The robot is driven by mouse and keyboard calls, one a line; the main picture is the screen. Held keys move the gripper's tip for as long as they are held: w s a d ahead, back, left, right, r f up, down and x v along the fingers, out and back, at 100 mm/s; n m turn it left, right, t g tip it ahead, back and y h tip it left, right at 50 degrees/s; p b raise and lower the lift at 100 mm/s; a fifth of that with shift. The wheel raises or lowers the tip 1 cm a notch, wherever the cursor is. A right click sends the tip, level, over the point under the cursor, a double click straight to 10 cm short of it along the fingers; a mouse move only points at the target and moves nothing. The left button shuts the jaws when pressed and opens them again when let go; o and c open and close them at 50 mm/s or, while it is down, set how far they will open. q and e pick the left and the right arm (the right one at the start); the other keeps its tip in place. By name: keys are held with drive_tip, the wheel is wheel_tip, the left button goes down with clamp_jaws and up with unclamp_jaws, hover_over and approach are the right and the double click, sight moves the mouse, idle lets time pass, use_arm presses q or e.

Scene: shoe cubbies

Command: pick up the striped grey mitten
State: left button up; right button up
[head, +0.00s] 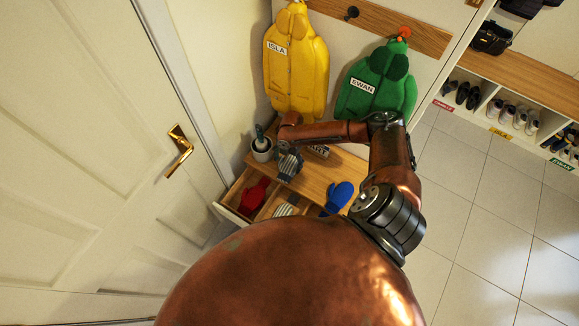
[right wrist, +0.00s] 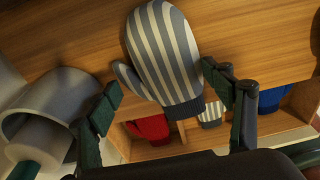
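The striped grey mitten (right wrist: 165,50) lies on the wooden top of the drawer unit, its dark cuff toward the open drawer. It also shows in the head view (head: 289,166), below the end of my right arm. My right gripper (right wrist: 165,103) is open, with one finger on each side of the mitten's lower part. The right finger looks very close to the mitten's edge; I cannot tell whether it touches. My left gripper is not in view.
The open drawer (head: 232,214) holds a red mitten (head: 254,196), another striped mitten (head: 285,210) and a blue mitten (head: 338,197). Yellow (head: 296,65) and green (head: 376,85) coats hang behind.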

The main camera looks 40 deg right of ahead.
drive_tip(key=c, duration=0.6)
